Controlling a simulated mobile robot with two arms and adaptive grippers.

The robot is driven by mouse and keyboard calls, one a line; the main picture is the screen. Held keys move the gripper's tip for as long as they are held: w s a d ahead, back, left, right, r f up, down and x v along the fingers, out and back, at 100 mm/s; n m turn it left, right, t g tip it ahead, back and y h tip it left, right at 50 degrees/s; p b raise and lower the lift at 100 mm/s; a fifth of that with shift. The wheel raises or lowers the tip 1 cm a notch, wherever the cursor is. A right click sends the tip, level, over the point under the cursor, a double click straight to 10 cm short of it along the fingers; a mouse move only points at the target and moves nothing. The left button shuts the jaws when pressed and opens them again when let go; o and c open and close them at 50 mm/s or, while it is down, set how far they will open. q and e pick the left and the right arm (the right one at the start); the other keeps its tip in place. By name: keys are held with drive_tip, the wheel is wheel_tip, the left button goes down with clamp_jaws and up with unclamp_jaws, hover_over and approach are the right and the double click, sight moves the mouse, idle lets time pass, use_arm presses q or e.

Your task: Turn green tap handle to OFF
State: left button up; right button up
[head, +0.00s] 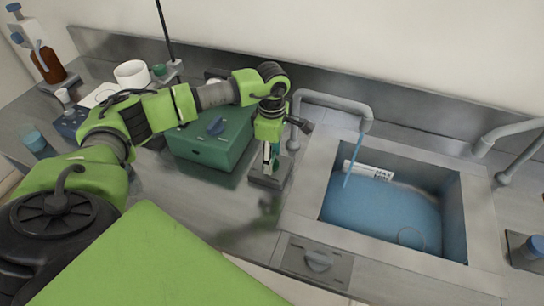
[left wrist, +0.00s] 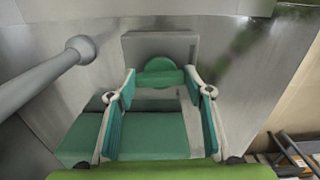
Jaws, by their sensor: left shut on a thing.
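The green tap handle (left wrist: 160,78) shows in the left wrist view as a round green knob with a crossbar, on a grey base plate. My left gripper (left wrist: 159,76) is shut on it, with one fingertip at each end of the crossbar. In the head view my left gripper (head: 270,158) points down over the grey plate (head: 268,180), left of the sink, and mostly hides the handle. The grey faucet (head: 335,101) curves over the sink, and a blue stream of water (head: 353,160) runs from it. OFF markings cannot be read. My right gripper is not in view.
The sink (head: 475,215) holds blue water and a white label (head: 368,171). A green box (head: 208,148) with a blue knob stands close left of my left gripper. A grey knob (head: 318,261) sits at the counter's front. A second faucet (head: 510,133) is at the right.

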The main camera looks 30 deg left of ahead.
use_arm(q)
drive_tip(key=n+b, duration=0.2)
drive_tip(key=n, duration=0.2)
drive_tip(key=shift+w+f+n, duration=0.1)
drive_tip(key=shift+n, duration=0.2)
drive_tip(key=n+b, duration=0.2)
drive_tip(key=n, duration=0.3)
drive_tip(key=shift+a+n, duration=0.1)
drive_tip(key=shift+n, duration=0.2)
drive_tip(key=n+b, duration=0.1)
drive_tip(key=n, duration=0.3)
drive_tip(key=shift+w+a, duration=0.1)
drive_tip(key=shift+n, duration=1.5)
drive_tip(key=shift+a, duration=0.1)
drive_tip(key=o, duration=1.1)
drive_tip(key=shift+r, duration=0.25)
wheel_tip(320, 180, up, 12)
